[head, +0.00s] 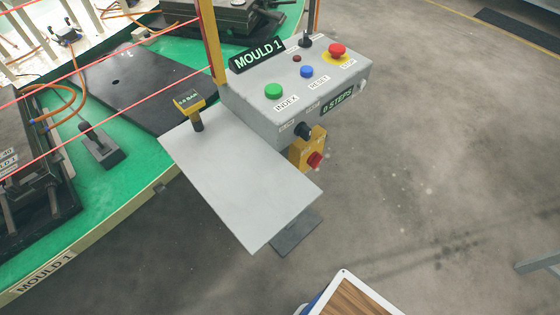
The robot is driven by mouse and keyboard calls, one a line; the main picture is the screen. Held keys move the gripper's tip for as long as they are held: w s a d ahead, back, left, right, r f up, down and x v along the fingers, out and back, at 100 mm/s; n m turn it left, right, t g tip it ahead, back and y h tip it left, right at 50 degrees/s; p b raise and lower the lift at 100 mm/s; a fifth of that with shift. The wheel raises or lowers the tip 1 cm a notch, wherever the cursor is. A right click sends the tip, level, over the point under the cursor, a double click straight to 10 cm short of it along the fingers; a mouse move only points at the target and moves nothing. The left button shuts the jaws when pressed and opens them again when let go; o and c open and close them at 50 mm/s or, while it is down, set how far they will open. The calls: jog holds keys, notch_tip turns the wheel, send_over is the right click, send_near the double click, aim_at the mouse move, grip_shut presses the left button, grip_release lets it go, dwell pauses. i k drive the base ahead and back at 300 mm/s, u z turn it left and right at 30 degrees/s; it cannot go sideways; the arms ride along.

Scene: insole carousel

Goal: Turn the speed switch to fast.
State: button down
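A grey control box (262,117) stands on a post, with a sign reading "MOULD 1" at its back left. On its front face is a black rotary knob (303,130), which looks like the speed switch. Small labels sit on the face around the knob, too small to read, and I cannot tell which way the knob points. Just below it, a red rotary handle (315,160) sits on a yellow housing (296,151). My gripper is not in view.
On the box top are a green INDEX button (273,91), a blue RESET button (307,71) and a red stop button (337,49). A grey shelf (240,180) juts out below the box. A green carousel table (95,200) with red beams lies left.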

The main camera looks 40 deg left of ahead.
aim_at(302, 130)
jog(key=k, duration=0.85)
jog(key=u, duration=1.45)
jog(key=i, duration=0.5)
jog(key=u, duration=0.05)
